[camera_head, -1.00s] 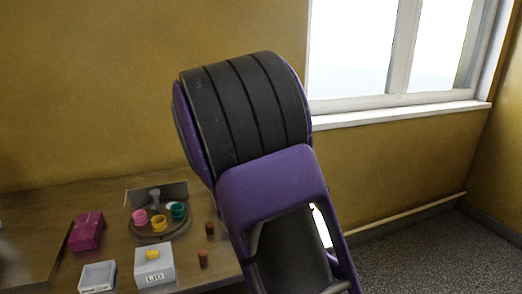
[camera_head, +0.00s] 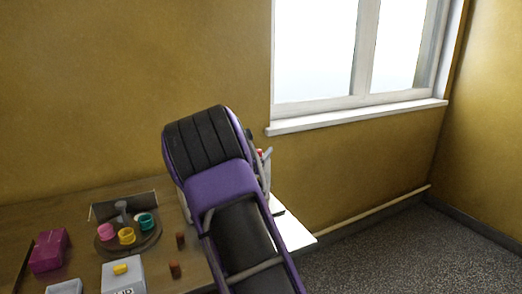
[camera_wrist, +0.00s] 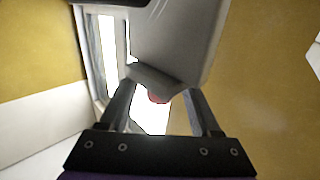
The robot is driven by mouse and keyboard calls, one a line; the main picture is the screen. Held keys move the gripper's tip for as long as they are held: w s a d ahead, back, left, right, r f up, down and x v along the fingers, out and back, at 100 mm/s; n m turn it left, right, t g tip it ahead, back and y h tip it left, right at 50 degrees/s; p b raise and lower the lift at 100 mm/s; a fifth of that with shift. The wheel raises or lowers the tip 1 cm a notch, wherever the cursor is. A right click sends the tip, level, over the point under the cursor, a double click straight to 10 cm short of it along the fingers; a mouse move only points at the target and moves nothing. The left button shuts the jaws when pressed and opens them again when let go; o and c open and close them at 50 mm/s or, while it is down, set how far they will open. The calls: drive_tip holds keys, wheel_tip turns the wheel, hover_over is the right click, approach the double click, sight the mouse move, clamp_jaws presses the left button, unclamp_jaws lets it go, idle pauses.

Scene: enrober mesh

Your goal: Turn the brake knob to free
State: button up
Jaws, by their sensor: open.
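In the wrist view my gripper (camera_wrist: 158,92) is open, its two dark fingers apart. A small rounded red part (camera_wrist: 158,97) shows between the fingers, partly hidden under a pale grey block-like body (camera_wrist: 180,40) that fills the top of the view. I cannot tell whether the red part is the brake knob, or whether the fingers touch it. In the head view my purple and black arm hides most of the gripper and what is before it. A small bit of red (camera_head: 260,153) shows beside grey parts at the arm's right edge.
A white surface (camera_head: 296,232) lies right of my arm. A window is behind.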

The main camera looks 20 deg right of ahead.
drive_tip(key=shift+x, duration=0.95)
clamp_jaws()
